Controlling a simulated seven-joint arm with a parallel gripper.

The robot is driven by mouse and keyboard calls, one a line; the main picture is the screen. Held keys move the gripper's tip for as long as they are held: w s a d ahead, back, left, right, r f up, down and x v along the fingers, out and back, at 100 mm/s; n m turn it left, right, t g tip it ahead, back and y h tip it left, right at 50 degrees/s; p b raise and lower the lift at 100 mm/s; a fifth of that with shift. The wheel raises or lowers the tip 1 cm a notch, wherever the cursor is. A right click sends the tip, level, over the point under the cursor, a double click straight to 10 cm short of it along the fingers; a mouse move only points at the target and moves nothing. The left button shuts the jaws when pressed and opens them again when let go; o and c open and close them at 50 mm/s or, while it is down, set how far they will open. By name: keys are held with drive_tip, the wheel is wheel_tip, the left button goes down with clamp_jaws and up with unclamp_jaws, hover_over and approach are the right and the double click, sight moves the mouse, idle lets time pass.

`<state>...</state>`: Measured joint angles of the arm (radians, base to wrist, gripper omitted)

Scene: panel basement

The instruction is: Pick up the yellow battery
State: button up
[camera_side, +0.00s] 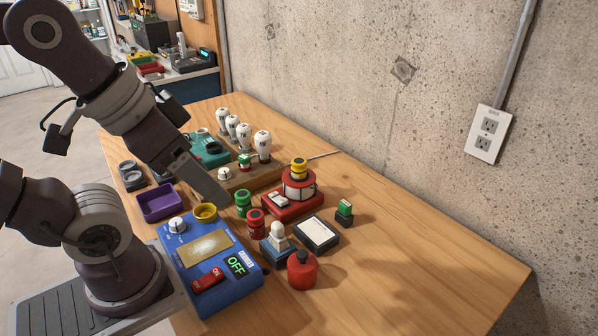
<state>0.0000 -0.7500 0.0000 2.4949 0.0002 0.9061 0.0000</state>
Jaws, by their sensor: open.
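The yellow battery (299,168), a short cylinder with a dark band, stands upright on top of a round red device (299,187) with a red base. My gripper (222,197) is to the left of it, apart from it, pointing down and right above the table near the green battery (243,203). The gripper is open, and no object shows in it. Its fingers are seen edge-on, so the gap between them is hidden. A red battery (256,224) stands in front of the green one.
White bulbs (263,146) stand on a wooden block behind. A purple tray (160,203) is left. A red canister (302,270) stands near the front. The table's right side is clear, beside the concrete wall.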

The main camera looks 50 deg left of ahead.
wheel_tip(320, 180, up, 5)
drive_tip(key=w+n+g+h, duration=0.2)
drive_tip(key=w+n+h, duration=0.5)
drive_tip(key=w+n, duration=0.8)
drive_tip(key=w+a+n+t+h, duration=0.1)
drive_tip(key=w+a+n+t, duration=0.25)
drive_tip(key=a+n, duration=0.35)
drive_tip(key=w+a+n+t+h, duration=0.1)
drive_tip(key=w+a+n+t, duration=0.2)
drive_tip(key=w+a+n, duration=0.45)
drive_tip(key=m, duration=0.2)
approach(311, 177)
drive_tip(key=shift+w+d+r, duration=0.3)
drive_tip(key=shift+d+r, duration=0.05)
drive_tip(key=shift+d, duration=0.2)
drive_tip(key=shift+w+d+r, duration=0.3)
drive_tip(key=shift+d+r, duration=0.1)
drive_tip(key=shift+d, duration=0.2)
drive_tip(key=shift+w+d+f, duration=0.1)
drive_tip(key=shift+f, duration=0.25)
drive_tip(key=x, duration=0.6)
drive_tip(key=shift+w, duration=0.65)
drive_tip(key=shift+r, duration=0.1)
clamp_jaws()
